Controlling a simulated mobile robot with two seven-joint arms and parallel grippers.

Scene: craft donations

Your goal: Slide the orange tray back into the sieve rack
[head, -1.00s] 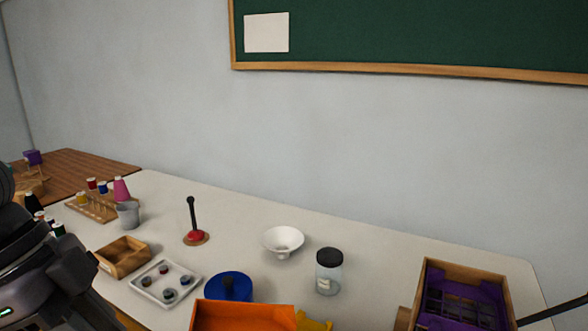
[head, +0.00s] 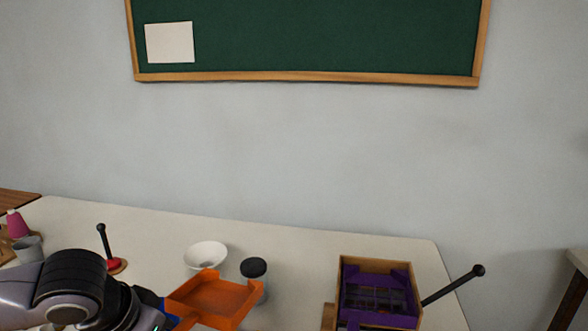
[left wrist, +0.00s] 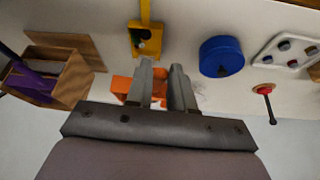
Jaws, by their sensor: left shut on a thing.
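The orange tray (head: 222,297) is an open shallow box in the lower middle of the head view, overlapping the lower part of a jar. My left gripper (left wrist: 163,82) is shut on it. In the left wrist view the tray (left wrist: 122,86) is mostly hidden behind the fingers. The sieve rack (head: 416,285) is a wooden frame with purple parts inside and a dark gridded surface, to the right of the tray and apart from it. It also shows at the left of the left wrist view (left wrist: 78,80). My right gripper is out of view.
A black-lidded jar (head: 254,267) and a white bowl (head: 205,254) stand behind the tray. A black rod (head: 450,287) slants up beside the rack. A yellow piece (left wrist: 146,38) and a blue round thing (left wrist: 221,56) lie on the table. The tabletop behind the rack is clear.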

